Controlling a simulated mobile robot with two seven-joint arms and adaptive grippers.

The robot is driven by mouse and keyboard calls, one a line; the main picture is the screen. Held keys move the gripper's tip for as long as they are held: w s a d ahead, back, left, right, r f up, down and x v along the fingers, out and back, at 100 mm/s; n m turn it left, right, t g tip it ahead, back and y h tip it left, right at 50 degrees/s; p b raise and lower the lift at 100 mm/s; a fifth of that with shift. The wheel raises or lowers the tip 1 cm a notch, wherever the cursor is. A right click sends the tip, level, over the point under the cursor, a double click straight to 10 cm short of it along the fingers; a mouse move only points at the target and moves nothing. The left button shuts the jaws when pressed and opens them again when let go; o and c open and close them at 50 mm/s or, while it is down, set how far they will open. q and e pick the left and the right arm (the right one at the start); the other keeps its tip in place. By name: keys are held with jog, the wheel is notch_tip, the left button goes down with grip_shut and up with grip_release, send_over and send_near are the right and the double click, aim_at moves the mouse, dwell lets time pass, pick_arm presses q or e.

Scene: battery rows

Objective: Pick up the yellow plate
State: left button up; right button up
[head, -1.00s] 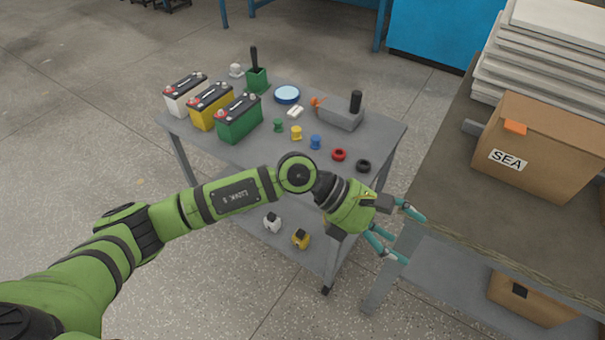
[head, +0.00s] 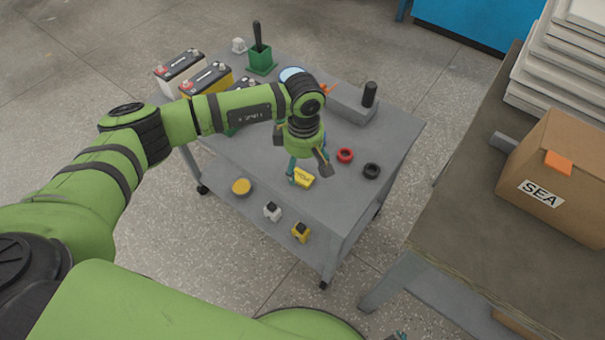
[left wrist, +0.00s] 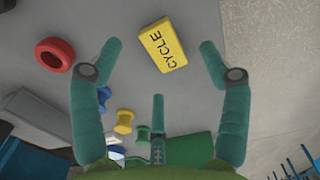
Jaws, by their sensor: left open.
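In the left wrist view the plate (left wrist: 163,45) shows whole and slightly tilted, between the spread fingertips. My left gripper (head: 307,168) is over the cart top, pointing down at the plate. In the left wrist view the gripper (left wrist: 160,55) has its teal fingers wide apart with nothing held. I cannot tell the exact height of the fingers above the plate. My right gripper is not in view.
A red ring (head: 345,155) and a black ring (head: 371,171) lie right of the plate. Yellow (left wrist: 123,121) and blue spools lie close by. Batteries (head: 181,72) stand at the back left, partly behind my arm. A workbench (head: 455,200) with a cardboard box (head: 555,165) is at right.

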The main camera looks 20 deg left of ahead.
aim_at(302, 178)
pick_arm(q)
jog(key=shift+f, duration=1.45)
jog(key=shift+w, duration=0.1)
jog(key=c, duration=1)
jog(key=shift+r, duration=0.1)
jog(key=shift+c, duration=0.2)
